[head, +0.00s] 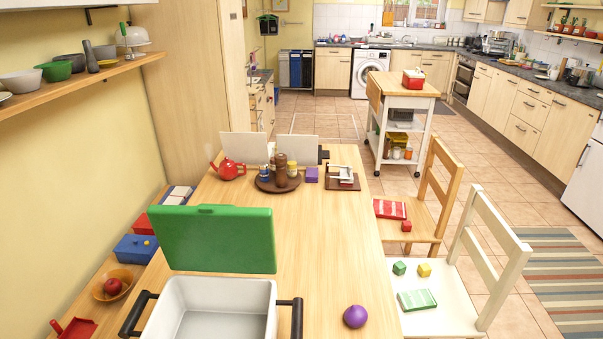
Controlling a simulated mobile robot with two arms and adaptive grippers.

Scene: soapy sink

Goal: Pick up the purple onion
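The purple onion (355,316) is a round, glossy purple ball with a small stub on top. It sits on the light wooden table (330,245) near the right front edge. Just left of it is an open white box (205,288) with black side handles and a raised green lid (212,240). The onion is apart from the box's right handle and nothing covers it. Neither of my grippers shows in the head view.
Two chairs are to the right, holding books and small blocks. The table beyond the onion is clear.

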